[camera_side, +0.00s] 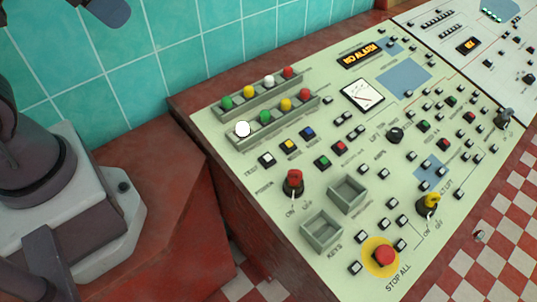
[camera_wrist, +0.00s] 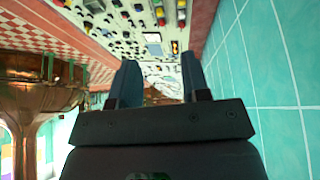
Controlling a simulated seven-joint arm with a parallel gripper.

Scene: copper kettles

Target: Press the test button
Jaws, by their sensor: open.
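The test button (camera_side: 267,159) is a small white square button in a dark frame. It sits on the pale green control panel (camera_side: 232,165) in the side view, beside the printed label "TEST". A yellow and a blue button are to its right. My gripper (camera_wrist: 160,78) shows in the wrist view with its two dark fingers apart and nothing between them. It is well away from the panel, which appears small and far off beyond the fingertips. In the side view only a dark blue-grey end piece shows at the top left edge, clear of the panel. I cannot pick out the test button in the wrist view.
Several coloured lamps (camera_side: 249,91) stand on raised strips near the panel's back. A red key switch (camera_side: 293,183), two open trays (camera_side: 322,231) and a red stop button (camera_side: 384,254) are nearby. A tiled wall (camera_wrist: 270,70) and copper kettle (camera_wrist: 38,85) flank my gripper.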

